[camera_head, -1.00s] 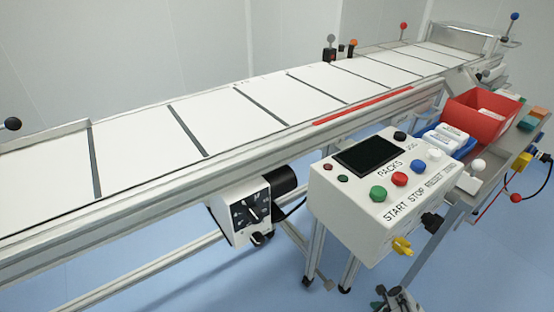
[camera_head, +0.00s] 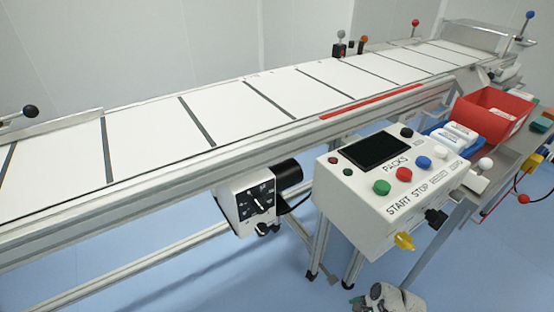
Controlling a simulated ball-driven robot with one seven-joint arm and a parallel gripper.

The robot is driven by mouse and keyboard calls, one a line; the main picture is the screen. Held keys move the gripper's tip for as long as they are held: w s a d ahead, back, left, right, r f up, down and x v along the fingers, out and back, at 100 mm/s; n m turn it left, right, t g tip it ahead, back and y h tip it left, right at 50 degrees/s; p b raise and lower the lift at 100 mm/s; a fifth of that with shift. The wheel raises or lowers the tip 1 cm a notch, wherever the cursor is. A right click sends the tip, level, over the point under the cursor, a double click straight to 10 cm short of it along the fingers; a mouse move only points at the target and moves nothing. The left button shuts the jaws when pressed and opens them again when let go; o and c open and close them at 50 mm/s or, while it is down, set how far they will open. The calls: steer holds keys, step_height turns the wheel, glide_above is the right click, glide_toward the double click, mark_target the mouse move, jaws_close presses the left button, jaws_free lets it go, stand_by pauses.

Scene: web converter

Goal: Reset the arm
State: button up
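A small grey-white part of my arm (camera_head: 388,297) shows at the bottom edge, right of the middle, low over the blue floor. My gripper, if it is the small piece at the left end of that part, is too small and cut off to read. I cannot see its fingers or anything held in them. The arm part appears apart from the control box above it in the picture.
A long white conveyor (camera_head: 240,108) crosses the view. In front stands a control box (camera_head: 350,212) with a screen, coloured buttons and a yellow knob. A red bin (camera_head: 490,118) and blue tray (camera_head: 437,143) are at right. Blue floor (camera_head: 190,285) is open at front.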

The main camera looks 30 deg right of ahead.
steer(key=s+a+r+n+g+h, duration=0.1)
steer(key=s+a+r+n, duration=0.2)
steer(key=a+r+n, duration=0.35)
steer(key=s+a+r+n+g+h, duration=0.1)
steer(key=s+a+r+n, duration=0.25)
steer(key=r+n, duration=0.55)
steer(key=s+a+r+n+g, duration=0.2)
steer(key=s+a+r+n, duration=0.2)
steer(key=r+n, duration=0.45)
step_height(320, 180, up, 20)
steer(key=m+p, duration=0.1)
steer(key=p, duration=1.9)
steer(key=shift+w+r+m, duration=0.15)
steer(key=shift+w+m, duration=0.15)
steer(key=shift+m, duration=0.1)
steer(key=shift+d, duration=0.1)
